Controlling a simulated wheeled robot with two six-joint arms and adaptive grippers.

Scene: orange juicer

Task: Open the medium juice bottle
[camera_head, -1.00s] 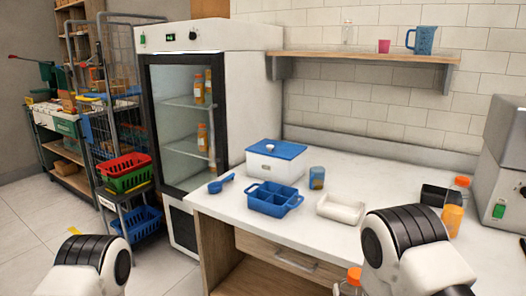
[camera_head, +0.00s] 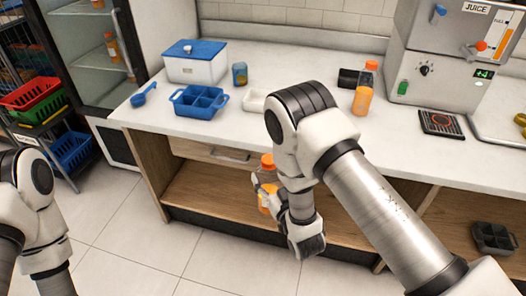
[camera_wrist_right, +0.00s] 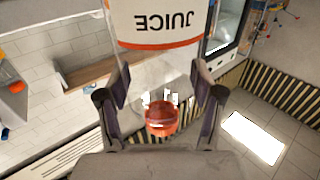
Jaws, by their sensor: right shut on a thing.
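A juice bottle (camera_head: 269,186) with an orange cap (camera_head: 267,160) is held upright by my right gripper (camera_head: 264,194), in front of the counter and below its top. In the right wrist view the cap (camera_wrist_right: 162,117) is on the bottle, and its JUICE label (camera_wrist_right: 160,22) shows upside down. The right gripper (camera_wrist_right: 160,86) has one finger on each side of the clear bottle. Another orange-capped juice bottle (camera_head: 363,94) stands on the counter; I cannot tell which is the medium one. Part of my left arm shows at the left edge, but its gripper is out of view.
The counter (camera_head: 310,75) holds a blue divided tray (camera_head: 199,102), a blue-lidded white box (camera_head: 195,68), a blue scoop (camera_head: 144,94), a small cup (camera_head: 240,73) and a juice machine (camera_head: 435,50). An open shelf (camera_head: 215,190) lies below. An open-fronted fridge stands left.

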